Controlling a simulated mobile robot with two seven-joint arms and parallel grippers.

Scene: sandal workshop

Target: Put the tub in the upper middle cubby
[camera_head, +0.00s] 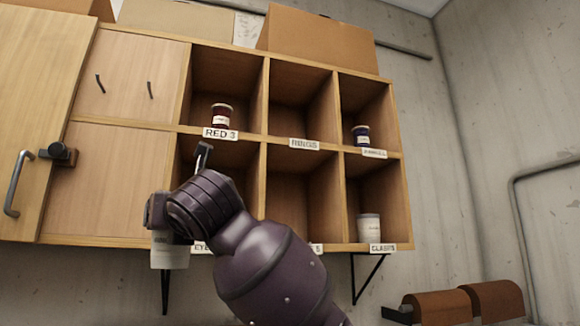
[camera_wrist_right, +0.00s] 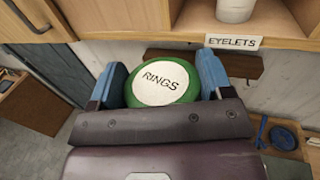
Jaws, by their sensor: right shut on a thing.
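The tub (camera_wrist_right: 163,80), with a green rim and a white top reading RINGS, is between the blue fingers of my right gripper (camera_wrist_right: 160,84), which is shut on it. In the head view its pale body (camera_head: 170,257) hangs below the gripper, at the shelf's lower left edge and outside the cubbies. The upper middle cubby (camera_head: 303,97), labelled RINGS (camera_head: 304,145), looks empty. It is up and to the right of my right gripper. My left gripper is not in view.
A red jar (camera_head: 221,115) stands in the upper left cubby and a blue jar (camera_head: 361,135) in the upper right. A white tub (camera_head: 369,228) stands lower right. Another white container (camera_wrist_right: 234,9) is above the EYELETS label (camera_wrist_right: 233,42). A door handle (camera_head: 18,183) projects at left.

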